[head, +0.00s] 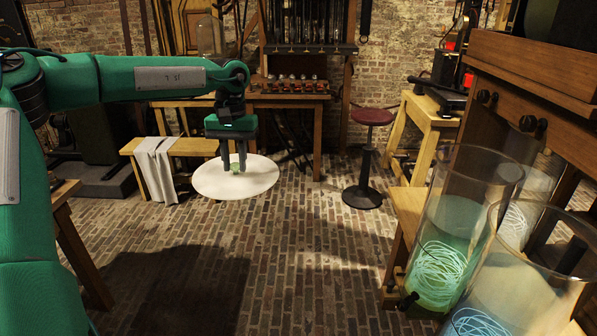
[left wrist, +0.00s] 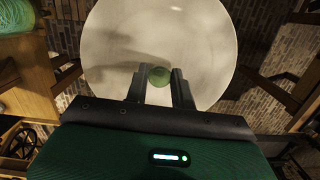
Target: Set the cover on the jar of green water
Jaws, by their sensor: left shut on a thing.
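The cover (head: 258,180) is a round, pale disc with a small green knob (head: 235,168) at its middle. My left gripper (head: 234,166) is shut on that knob and holds the disc out in the air, about level, above the brick floor. In the left wrist view the two fingers sit on either side of the green knob (left wrist: 159,76), with the pale disc (left wrist: 160,25) beyond. The jar of green water (head: 440,240) is a tall, open glass cylinder at the right, with pale coiled strands in it. The cover is well apart from it. My right gripper is out of view.
A second glass jar with bluish water (head: 520,285) stands in front of the green one, at the lower right. A wooden cabinet (head: 535,65) rises behind the jars. A red-topped stool (head: 372,117) stands mid-floor. The brick floor (head: 300,240) between is clear.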

